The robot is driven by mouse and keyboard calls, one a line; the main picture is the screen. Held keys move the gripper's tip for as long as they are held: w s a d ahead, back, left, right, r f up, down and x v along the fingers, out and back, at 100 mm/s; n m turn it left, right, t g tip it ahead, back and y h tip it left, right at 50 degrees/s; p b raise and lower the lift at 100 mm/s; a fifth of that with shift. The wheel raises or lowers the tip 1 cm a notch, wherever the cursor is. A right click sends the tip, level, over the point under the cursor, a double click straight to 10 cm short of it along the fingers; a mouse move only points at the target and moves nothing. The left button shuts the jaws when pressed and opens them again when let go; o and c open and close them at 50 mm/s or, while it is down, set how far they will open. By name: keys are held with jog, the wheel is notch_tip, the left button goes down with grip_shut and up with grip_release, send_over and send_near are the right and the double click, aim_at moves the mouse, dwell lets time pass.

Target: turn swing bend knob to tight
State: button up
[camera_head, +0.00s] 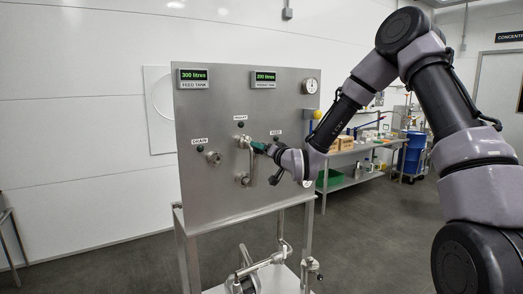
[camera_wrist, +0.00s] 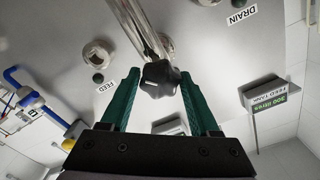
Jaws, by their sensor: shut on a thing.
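The swing bend (camera_head: 252,165) is a shiny bent pipe on the front of the steel panel (camera_head: 222,110). In the wrist view its pipe (camera_wrist: 143,30) runs down to a black lobed knob (camera_wrist: 159,79). My gripper (camera_head: 258,147) reaches the panel from the right. In the wrist view its green fingers (camera_wrist: 160,84) stand on either side of the knob and are shut on it. The gripper hides the knob in the head view. How tight the knob is cannot be told.
The drain port (camera_head: 213,158) is left of the bend. The feed port (camera_wrist: 98,54) is open beside it. Tank displays (camera_head: 194,76) and a round gauge (camera_head: 310,86) are at the panel's top. Below are pipes and a valve (camera_head: 248,283). A workbench (camera_head: 350,149) stands behind at right.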

jog(key=m, duration=0.6)
jog(key=shift+w+m, duration=0.1)
jog(key=shift+m, duration=0.2)
jog(key=m, duration=0.6)
jog(key=shift+d+f, duration=0.1)
jog(key=m, duration=0.6)
jog(key=shift+f+m, duration=0.1)
jog(key=shift+m, duration=0.3)
jog(key=m, duration=0.6)
jog(key=shift+m, duration=0.4)
jog(key=o, duration=1.3)
jog(key=shift+o, duration=0.2)
